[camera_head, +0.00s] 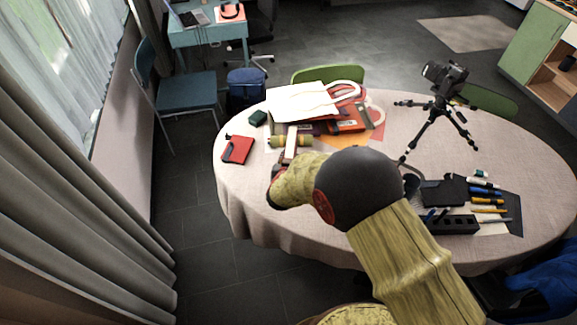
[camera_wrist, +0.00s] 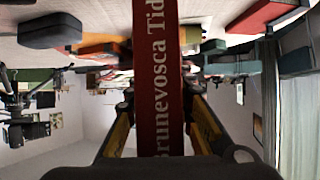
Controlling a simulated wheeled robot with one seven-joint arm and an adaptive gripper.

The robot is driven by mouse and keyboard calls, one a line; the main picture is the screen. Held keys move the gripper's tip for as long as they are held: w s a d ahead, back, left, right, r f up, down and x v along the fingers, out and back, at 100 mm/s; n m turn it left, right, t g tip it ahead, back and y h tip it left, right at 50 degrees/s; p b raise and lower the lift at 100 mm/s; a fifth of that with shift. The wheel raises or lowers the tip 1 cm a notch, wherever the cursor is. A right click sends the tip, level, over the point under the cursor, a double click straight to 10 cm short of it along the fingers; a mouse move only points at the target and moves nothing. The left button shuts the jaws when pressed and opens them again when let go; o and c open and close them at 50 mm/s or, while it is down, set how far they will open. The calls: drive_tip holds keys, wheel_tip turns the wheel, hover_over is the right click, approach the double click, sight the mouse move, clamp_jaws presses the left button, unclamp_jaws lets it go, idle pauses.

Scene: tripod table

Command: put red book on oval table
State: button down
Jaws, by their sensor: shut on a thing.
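A red book (camera_wrist: 158,60) with pale lettering on its spine stands between the fingers of my gripper (camera_wrist: 160,100) in the wrist view. The fingers are shut on it from both sides. In the head view my gripper (camera_head: 290,150) is over the left part of the oval table (camera_head: 250,200), which has a pale cloth. My arm hides much of the held book there, and I cannot tell whether its lower edge touches the cloth. A smaller red notebook (camera_head: 237,150) with a dark item lies flat at the table's left edge.
A white bag (camera_head: 300,102) and orange-red items (camera_head: 347,119) lie behind my gripper. A small dark green box (camera_head: 257,118) is near the notebook. A camera tripod (camera_head: 436,110) stands to the right, with pens and a black holder (camera_head: 450,224) in front. Bare cloth lies at front left.

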drive_tip(key=shift+w+a+f+b, duration=0.15)
drive_tip(key=shift+w+f+b, duration=0.1)
drive_tip(key=shift+f, duration=0.5)
drive_tip(key=shift+w+a+f+b, duration=0.1)
drive_tip(key=shift+w+f+b, duration=0.15)
drive_tip(key=shift+f, duration=0.55)
drive_tip(key=shift+w+a+f+b, duration=0.15)
drive_tip(key=shift+w+f+b, duration=0.1)
drive_tip(key=shift+f, duration=0.6)
drive_tip(key=c, duration=1.5)
unclamp_jaws()
drive_tip(key=shift+s+f, duration=0.1)
drive_tip(key=shift+c, duration=0.2)
